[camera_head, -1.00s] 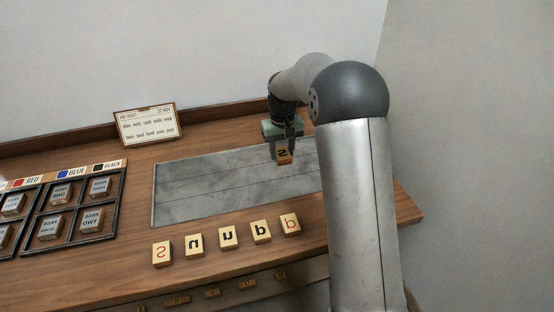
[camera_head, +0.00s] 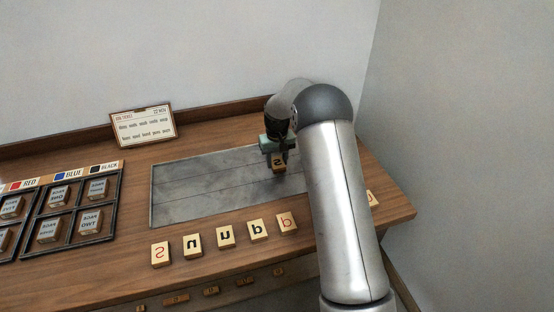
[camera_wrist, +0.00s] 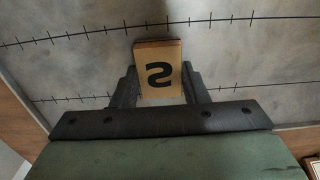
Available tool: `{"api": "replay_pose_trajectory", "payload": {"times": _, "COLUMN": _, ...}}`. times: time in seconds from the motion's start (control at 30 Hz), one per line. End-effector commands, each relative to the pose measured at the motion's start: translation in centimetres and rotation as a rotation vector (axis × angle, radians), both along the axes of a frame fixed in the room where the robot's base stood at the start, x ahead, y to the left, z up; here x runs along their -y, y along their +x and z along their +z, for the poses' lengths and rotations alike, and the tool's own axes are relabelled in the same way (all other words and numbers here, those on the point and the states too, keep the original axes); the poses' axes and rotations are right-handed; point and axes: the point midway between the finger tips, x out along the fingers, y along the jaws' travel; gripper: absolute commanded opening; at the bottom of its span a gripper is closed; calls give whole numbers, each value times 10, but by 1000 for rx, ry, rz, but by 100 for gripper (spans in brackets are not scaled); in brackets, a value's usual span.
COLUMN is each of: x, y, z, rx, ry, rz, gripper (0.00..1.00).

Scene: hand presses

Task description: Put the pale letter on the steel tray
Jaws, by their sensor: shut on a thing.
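I cannot tell whether the block touches the tray. The steel tray (camera_head: 185,190) is otherwise bare. In front of it a row of pale blocks stands on the wood: a red s (camera_head: 160,254), a dark n (camera_head: 193,246), a dark u (camera_head: 225,237), another dark letter (camera_head: 258,230) and a red letter (camera_head: 287,223).
A further pale block (camera_head: 373,198) shows partly behind my arm at the right. Dark-framed compartments with blocks (camera_head: 68,240) stand at the left, under RED, BLUE and BLACK labels. A job ticket (camera_head: 143,126) leans at the back. A wall rises at the right.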

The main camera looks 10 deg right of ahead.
Motion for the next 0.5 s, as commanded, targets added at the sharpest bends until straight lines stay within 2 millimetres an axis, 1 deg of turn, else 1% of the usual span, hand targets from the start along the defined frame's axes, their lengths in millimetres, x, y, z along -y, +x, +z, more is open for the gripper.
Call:
{"api": "replay_pose_trajectory", "payload": {"times": 0.1, "x": 0, "y": 0, "z": -5, "rx": 0, "ry": 0, "rz": 0, "gripper": 18}}
{"api": "replay_pose_trajectory", "payload": {"times": 0.13, "x": 0, "y": 0, "z": -4, "rx": 0, "ry": 0, "rz": 0, "gripper": 43}}
{"api": "replay_pose_trajectory", "payload": {"times": 0.17, "x": 0, "y": 0, "z": -3, "rx": 0, "ry": 0, "rz": 0, "gripper": 51}}
{"api": "replay_pose_trajectory", "payload": {"times": 0.2, "x": 0, "y": 0, "z": -3, "rx": 0, "ry": 0, "rz": 0, "gripper": 62}}
{"api": "replay_pose_trajectory", "payload": {"times": 0.5, "x": 0, "y": 0, "z": -1, "rx": 0, "ry": 0, "rz": 0, "gripper": 62}}
